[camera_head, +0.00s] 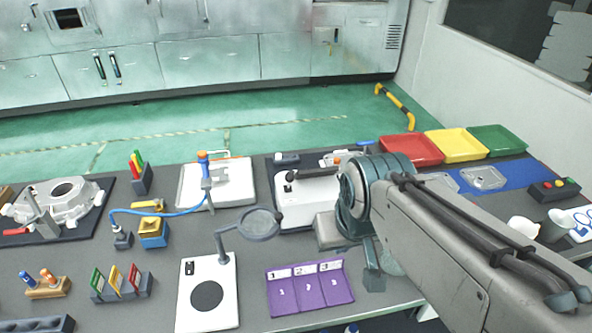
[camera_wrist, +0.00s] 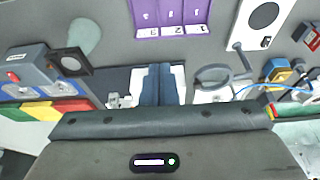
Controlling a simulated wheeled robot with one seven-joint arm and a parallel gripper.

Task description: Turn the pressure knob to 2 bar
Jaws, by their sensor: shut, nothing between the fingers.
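A small upright fitting with a blue and orange top (camera_head: 204,163) stands on a white base plate (camera_head: 225,195) at the back middle. A blue hose (camera_head: 160,212) runs from it to a small dark block (camera_head: 122,238); the hose also shows at the right of the wrist view (camera_wrist: 262,87). I cannot make out a pressure scale, and I cannot tell for sure which part is the pressure knob. My gripper (camera_head: 372,282) is over the right part of the bench, right of the purple tray and well away from the fitting. In the wrist view its fingers (camera_wrist: 158,70) are together and empty.
A magnifier (camera_head: 259,224) on a stand and a purple numbered tray (camera_head: 310,288) are at the front middle. A white fixture (camera_head: 308,200) stands behind my arm. Red (camera_head: 412,149), yellow (camera_head: 460,145) and green (camera_head: 497,140) trays line the back right.

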